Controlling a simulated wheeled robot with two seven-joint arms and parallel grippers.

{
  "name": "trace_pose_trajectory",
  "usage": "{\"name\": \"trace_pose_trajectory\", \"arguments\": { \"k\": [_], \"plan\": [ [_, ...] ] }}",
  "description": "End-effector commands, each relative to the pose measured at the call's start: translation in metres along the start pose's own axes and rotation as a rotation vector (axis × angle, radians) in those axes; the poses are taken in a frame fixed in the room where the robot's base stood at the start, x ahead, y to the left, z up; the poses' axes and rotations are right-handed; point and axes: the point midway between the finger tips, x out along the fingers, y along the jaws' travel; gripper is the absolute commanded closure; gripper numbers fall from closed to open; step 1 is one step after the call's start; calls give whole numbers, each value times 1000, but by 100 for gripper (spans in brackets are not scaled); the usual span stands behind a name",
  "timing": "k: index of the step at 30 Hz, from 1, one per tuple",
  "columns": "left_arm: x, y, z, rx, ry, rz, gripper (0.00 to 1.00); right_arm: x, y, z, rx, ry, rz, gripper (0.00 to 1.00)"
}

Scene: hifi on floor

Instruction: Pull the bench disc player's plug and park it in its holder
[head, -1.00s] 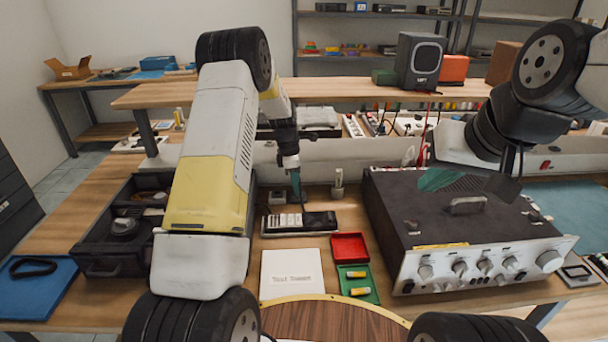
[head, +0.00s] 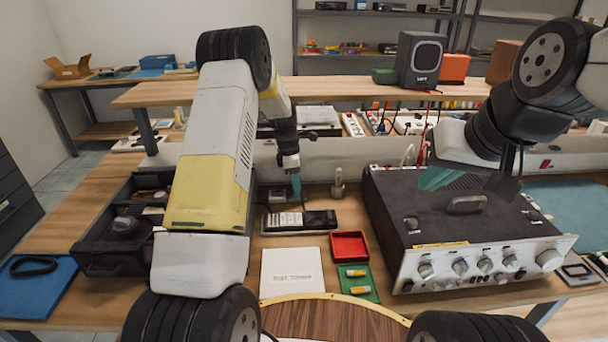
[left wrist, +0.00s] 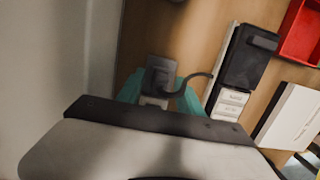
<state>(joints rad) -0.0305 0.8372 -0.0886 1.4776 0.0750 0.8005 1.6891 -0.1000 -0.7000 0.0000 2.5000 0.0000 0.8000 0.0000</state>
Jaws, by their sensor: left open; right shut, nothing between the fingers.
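In the left wrist view a dark plug (left wrist: 158,80) with a black cable sits on a small grey block (left wrist: 162,64). The teal fingers of my left gripper (left wrist: 160,98) are open, one on each side of the plug; I cannot tell whether they touch it. In the head view my left gripper (head: 295,186) points down behind the labelled white-and-black strip (head: 298,221). A small grey stand (head: 338,186) is to its right; I cannot tell whether it is the holder. My right gripper (head: 437,179) is shut and empty above the large disc player or amplifier (head: 450,215).
A red tray (head: 349,246), a green tray (head: 358,282) with yellow cylinders and a white booklet (head: 292,275) lie in front. A black crate (head: 105,255) stands left. A raised shelf (head: 330,90) runs behind, with a speaker (head: 419,60) on it.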

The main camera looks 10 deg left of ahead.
Motion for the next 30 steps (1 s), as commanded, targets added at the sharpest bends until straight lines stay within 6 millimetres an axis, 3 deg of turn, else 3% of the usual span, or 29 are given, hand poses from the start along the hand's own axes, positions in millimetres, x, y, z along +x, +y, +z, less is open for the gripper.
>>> {"name": "trace_pose_trajectory", "arguments": {
  "k": [5, 15, 30],
  "plan": [
    [-11, 1, 0, 0, 0, 3, 57, 0, 0, 0, 0, 0, 0, 100],
    [-66, 1, 0, 0, 0, 3, 57, 0, 0, 0, 0, 0, 0, 100],
    [-100, 0, 4, 0, 0, 1, 57, 0, 0, 0, 0, 0, 0, 100]
  ]
}}
